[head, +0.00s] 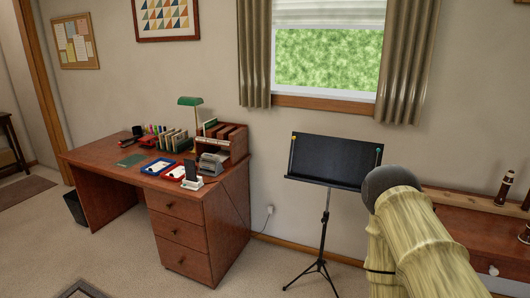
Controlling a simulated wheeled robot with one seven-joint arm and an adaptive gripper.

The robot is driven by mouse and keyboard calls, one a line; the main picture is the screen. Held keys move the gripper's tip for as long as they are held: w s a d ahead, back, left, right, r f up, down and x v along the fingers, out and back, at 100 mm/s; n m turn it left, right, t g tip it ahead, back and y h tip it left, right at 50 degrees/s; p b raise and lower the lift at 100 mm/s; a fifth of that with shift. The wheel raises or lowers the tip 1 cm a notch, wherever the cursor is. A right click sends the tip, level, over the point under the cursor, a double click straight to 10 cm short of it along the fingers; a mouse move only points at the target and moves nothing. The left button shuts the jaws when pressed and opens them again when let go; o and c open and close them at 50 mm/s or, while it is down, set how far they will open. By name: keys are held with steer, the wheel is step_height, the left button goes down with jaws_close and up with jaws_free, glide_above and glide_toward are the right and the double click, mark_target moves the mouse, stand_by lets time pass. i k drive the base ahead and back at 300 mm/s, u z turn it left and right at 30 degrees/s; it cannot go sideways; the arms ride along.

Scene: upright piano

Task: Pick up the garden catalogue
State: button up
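I cannot make out a garden catalogue for certain. A flat dark-green booklet (131,160) lies on the left part of the wooden desk (112,157); its cover is too small to read. Upright books or folders (174,140) stand in a row towards the back of the desk. My arm, in a yellowish sleeve with a dark rounded joint, fills the lower right of the head view. My gripper does not show.
Carpet is open in front; a dark bin (75,208) is at left.

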mark_target(213, 123)
steer(key=u, duration=0.05)
steer(key=i, duration=1.75)
steer(key=u, duration=0.55)
steer(key=i, duration=1.15)
steer(key=u, duration=0.4)
